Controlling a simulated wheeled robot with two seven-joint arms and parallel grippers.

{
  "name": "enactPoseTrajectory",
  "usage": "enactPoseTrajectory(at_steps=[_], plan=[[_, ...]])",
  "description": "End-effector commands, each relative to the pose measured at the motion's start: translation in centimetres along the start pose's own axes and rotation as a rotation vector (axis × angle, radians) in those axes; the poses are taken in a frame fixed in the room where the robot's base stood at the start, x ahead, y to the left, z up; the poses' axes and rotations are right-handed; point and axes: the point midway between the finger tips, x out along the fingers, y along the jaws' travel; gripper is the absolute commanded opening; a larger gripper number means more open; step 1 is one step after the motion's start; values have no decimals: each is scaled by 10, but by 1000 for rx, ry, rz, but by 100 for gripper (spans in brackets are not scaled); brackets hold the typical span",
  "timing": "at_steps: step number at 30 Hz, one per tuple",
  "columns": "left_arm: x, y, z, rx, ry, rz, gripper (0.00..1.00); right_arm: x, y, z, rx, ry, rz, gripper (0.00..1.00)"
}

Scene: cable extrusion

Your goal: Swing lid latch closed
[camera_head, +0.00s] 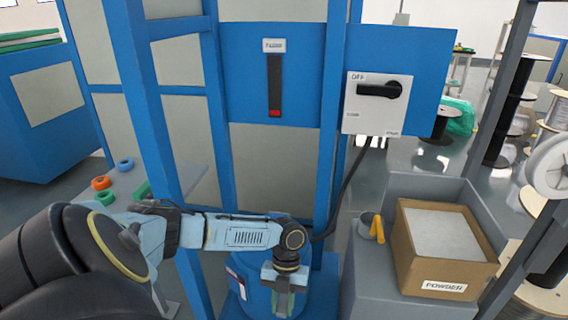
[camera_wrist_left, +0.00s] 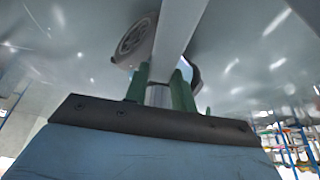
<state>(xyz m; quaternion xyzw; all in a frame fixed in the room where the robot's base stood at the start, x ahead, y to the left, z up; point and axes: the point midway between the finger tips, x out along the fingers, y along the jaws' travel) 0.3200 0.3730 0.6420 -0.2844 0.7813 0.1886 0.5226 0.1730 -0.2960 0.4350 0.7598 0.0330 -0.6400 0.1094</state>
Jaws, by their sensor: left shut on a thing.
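My left gripper (camera_head: 283,304) reaches down at the bottom centre of the head view, in front of a blue drum-like body (camera_head: 252,296) with a white label. In the left wrist view its green fingers (camera_wrist_left: 161,92) are shut on a grey metal part (camera_wrist_left: 158,96). A long pale bar (camera_wrist_left: 181,40) runs upward from between the fingers. I cannot tell surely whether the held part is the lid latch; the wrist and fingers hide the grip in the head view. My right gripper is not in view.
A blue frame stands behind my arm, with a red-tipped lever (camera_head: 274,88) and a black rotary switch (camera_head: 379,90). At the right, a cardboard POWDER box (camera_head: 443,286) sits in a grey bin (camera_head: 374,272) beside an orange-handled scoop (camera_head: 375,229). A wheel (camera_wrist_left: 132,43) shows in the wrist view.

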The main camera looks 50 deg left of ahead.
Motion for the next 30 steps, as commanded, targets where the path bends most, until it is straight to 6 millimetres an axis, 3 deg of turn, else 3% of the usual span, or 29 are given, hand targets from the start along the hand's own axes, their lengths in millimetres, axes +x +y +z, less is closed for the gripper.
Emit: enactPoseTrajectory(at_steps=[1,2,6,17,23,30], plan=[[0,2,0,5,0,8,0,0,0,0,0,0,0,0],[0,2,0,5,0,8,28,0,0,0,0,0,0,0],[0,2,0,3,0,7,46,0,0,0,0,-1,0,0],[-4,1,0,1,-1,3,47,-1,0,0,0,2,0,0],[-35,0,0,1,-3,2,47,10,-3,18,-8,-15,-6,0],[-91,0,0,1,-4,3,47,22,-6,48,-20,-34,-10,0]])
